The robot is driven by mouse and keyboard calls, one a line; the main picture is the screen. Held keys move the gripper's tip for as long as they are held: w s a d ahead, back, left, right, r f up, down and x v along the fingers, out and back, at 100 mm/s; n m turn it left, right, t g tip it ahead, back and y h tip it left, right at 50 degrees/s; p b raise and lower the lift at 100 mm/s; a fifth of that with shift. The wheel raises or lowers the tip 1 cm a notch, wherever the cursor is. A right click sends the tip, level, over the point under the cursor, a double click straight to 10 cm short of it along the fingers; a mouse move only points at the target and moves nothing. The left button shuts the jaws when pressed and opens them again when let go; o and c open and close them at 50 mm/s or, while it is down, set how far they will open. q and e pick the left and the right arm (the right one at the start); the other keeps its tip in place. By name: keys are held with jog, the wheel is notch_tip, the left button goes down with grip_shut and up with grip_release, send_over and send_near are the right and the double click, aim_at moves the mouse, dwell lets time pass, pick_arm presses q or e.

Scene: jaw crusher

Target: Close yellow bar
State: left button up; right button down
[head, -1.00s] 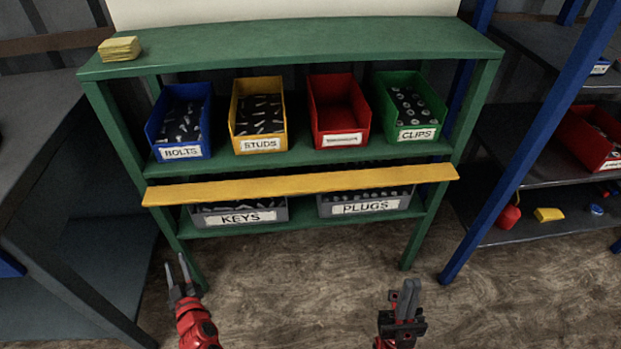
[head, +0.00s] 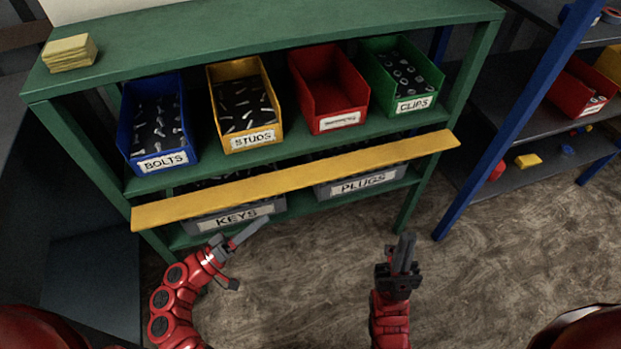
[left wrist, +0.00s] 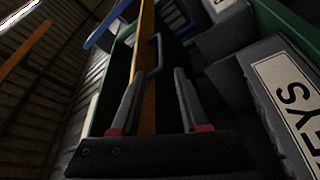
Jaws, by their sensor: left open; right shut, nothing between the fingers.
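The yellow bar (head: 295,180) runs across the front of the green shelf (head: 270,48), between its middle and lower levels. In the left wrist view the bar (left wrist: 147,50) shows as a narrow upright strip ahead of the fingers, with a dark bent handle beside it. My left gripper (head: 250,254) is open and empty, just below the bar near the KEYS bin. Its spread fingers also show in the left wrist view (left wrist: 155,88). I cannot tell whether they touch the handle. My right gripper (head: 405,250) is shut and empty, in front of the shelf at the right.
Blue BOLTS (head: 156,125), yellow STUDS (head: 243,105), red (head: 328,90) and green CLIPS (head: 402,75) bins stand on the middle level. Grey KEYS (head: 235,216) and PLUGS (head: 362,185) bins sit below, partly behind the bar. A blue-posted rack (head: 530,90) stands at right.

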aim_at(312, 183)
pick_arm(q)
jog(key=x, duration=1.6)
jog(key=shift+w+d+f, duration=0.1)
jog(key=shift+w+d, duration=0.05)
jog(key=shift+d, duration=0.05)
grip_shut()
